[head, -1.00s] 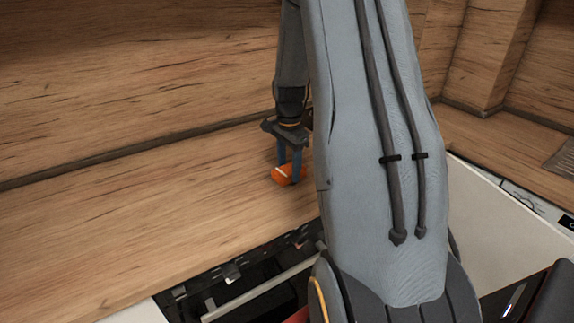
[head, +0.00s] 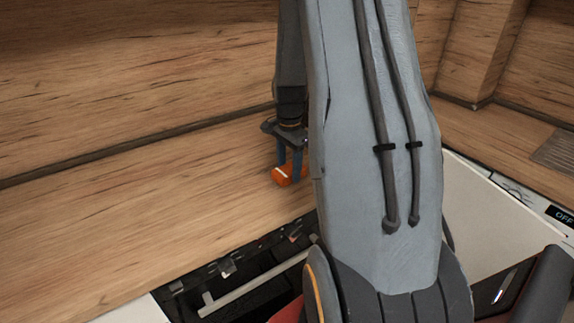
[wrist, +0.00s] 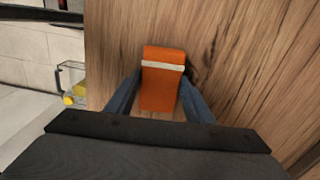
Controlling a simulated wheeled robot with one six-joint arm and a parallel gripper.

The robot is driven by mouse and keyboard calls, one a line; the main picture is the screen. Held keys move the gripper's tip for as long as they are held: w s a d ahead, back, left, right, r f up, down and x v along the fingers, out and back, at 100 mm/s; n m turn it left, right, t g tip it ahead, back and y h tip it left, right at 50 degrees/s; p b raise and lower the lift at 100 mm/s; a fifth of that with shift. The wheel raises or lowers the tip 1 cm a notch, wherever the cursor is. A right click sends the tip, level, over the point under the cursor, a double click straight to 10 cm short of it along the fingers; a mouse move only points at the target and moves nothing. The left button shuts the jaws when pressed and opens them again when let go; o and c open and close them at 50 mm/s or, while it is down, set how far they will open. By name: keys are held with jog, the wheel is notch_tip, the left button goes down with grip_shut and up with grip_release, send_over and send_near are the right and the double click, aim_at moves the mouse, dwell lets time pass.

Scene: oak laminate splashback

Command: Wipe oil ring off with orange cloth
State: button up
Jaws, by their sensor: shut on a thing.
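The orange cloth (head: 282,178) is a folded pad with a pale band across it. It is between the two blue fingers of my gripper (head: 289,172), at the wooden counter's surface. In the wrist view the cloth (wrist: 162,98) is gripped from both sides, with wood grain around it. My gripper is shut on it. I cannot make out an oil ring in either view. A dark patch beside the right finger in the wrist view may be shadow. My grey arm hides part of the counter to the right of the cloth.
The wooden counter (head: 150,210) is clear to the left. The wood splashback (head: 120,80) rises behind it. Below the front edge is an open dark compartment with a rail (head: 255,285). An appliance display (head: 562,214) reads OFF at right. A clear container (wrist: 72,82) with yellow items shows in the wrist view.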

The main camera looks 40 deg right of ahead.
jog(key=shift+s+f, duration=0.15)
jog(key=shift+s, duration=0.25)
jog(key=shift+w, duration=0.1)
jog(key=shift+w, duration=0.1)
jog(key=shift+w+r, duration=0.2)
jog(key=shift+w, duration=1.65)
jog(key=shift+w+f+b, duration=0.1)
jog(key=shift+w+b, duration=0.25)
jog(key=shift+w, duration=0.5)
jog(key=shift+s+p, duration=0.45)
jog(key=shift+s, duration=0.55)
jog(key=shift+s, duration=0.1)
